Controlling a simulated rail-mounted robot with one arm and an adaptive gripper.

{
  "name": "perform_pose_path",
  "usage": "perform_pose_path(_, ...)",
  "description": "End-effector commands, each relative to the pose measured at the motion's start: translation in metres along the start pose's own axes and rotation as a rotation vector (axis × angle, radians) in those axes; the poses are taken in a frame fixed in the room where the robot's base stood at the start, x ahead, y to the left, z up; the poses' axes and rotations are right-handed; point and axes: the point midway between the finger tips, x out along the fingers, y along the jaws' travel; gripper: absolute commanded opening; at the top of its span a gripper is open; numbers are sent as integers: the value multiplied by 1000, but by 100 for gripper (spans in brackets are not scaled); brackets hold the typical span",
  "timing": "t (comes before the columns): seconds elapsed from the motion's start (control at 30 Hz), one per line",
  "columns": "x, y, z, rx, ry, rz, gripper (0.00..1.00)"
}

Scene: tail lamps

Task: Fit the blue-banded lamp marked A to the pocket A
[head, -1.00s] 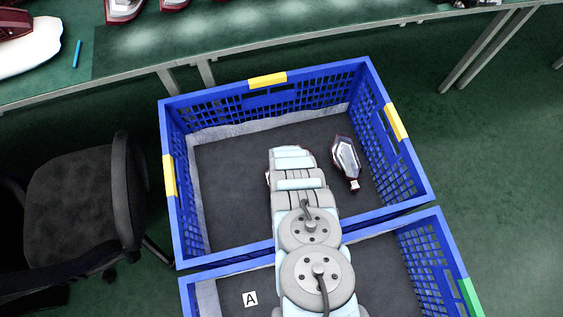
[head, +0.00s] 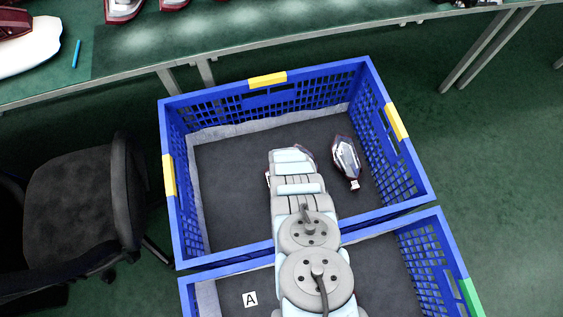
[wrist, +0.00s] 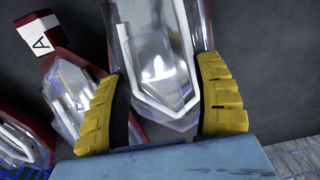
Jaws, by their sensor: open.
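In the wrist view my gripper (wrist: 160,70) is open, its yellow fingers on either side of a clear-lensed lamp (wrist: 158,95). I cannot tell whether the fingers touch it, and no mark or blue band shows on its visible part. To its left lies another lamp (wrist: 65,95), with a white tag marked A (wrist: 40,42) on a dark red stub at its end. In the head view my arm hides the gripper and most of the lamps under it. A white card marked A (head: 250,299) shows in the near crate; the pocket itself is not clearly visible.
The far blue crate (head: 168,205) has high lattice walls. One lamp (head: 346,160) lies inside at right. The near blue crate (head: 440,255) adjoins it. Another lamp (wrist: 20,140) is at lower left in the wrist view. The far crate's left floor is clear.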

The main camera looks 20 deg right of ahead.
Motion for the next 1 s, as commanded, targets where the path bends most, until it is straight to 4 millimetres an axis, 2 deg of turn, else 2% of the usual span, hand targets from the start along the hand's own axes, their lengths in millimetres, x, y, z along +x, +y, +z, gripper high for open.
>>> perform_pose_path(0.17, 0, 0, 0, 0, 0, 0, 67)
perform_pose_path(0.3, 0, 0, 0, 0, 1, 0, 27)
perform_pose_path(0.33, 0, 0, 0, 0, 1, 0, 21)
perform_pose_path(0.43, 0, 0, 0, 1, 1, 0, 18)
perform_pose_path(0.9, -1, 0, 0, 1, 1, 0, 17)
perform_pose_path(0.93, -3, 1, 0, 1, 1, 0, 16)
perform_pose_path(0.97, -4, 1, -1, 1, 1, 0, 10)
perform_pose_path(1.0, -6, 1, -1, 1, 1, 0, 0)
